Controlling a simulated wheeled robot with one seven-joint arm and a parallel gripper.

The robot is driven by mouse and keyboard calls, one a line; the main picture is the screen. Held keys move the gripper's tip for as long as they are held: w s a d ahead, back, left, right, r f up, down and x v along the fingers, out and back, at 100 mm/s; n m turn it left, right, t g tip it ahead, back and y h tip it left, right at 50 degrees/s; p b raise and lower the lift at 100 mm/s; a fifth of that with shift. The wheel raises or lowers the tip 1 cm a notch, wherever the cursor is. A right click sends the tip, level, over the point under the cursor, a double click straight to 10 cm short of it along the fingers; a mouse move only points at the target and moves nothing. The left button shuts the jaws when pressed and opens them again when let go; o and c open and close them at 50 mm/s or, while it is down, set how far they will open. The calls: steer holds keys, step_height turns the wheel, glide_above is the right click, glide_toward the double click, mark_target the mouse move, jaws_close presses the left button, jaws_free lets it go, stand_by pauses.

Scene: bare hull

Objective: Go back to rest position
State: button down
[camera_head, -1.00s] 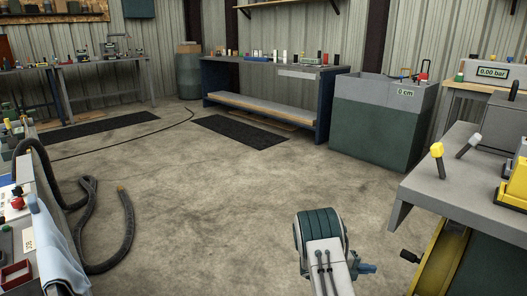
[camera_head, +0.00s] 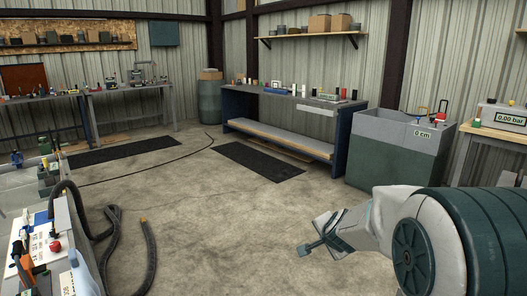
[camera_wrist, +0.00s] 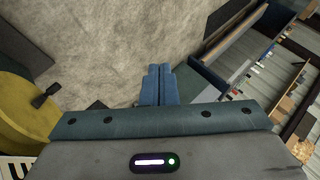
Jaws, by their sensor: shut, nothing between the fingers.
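My gripper (camera_head: 304,250) is in the lower right of the head view, at the end of my bent arm, with its fingers pointing left over bare floor. In the wrist view its two blue fingers (camera_wrist: 157,78) lie side by side, shut and empty. Nothing touches the fingertips. A large dark green joint of my arm fills the lower right of the head view and hides what is behind it.
A hose (camera_head: 150,255) lies on the floor at left, beside a cluttered bench. A blue workbench (camera_head: 340,130) and a grey tank (camera_head: 385,150) stand at the back. The middle floor (camera_head: 220,210) is clear. A yellow round thing (camera_wrist: 25,115) is at left in the wrist view.

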steer(key=s+a+r+n+g+y+p, duration=0.3)
steer(key=s+r+n+p, duration=0.6)
steer(key=s, duration=0.7)
steer(key=s+d+r+n+g+h+p, duration=0.1)
steer(key=s+r+n+g+h+p, duration=0.1)
steer(key=s, duration=1.1)
step_height(320, 180, up, 3)
steer(key=shift+s+f+n+g+h, duration=0.2)
steer(key=shift+n+g+h, duration=0.2)
steer(key=shift+n+g, duration=0.3)
steer(key=shift+a, duration=0.1)
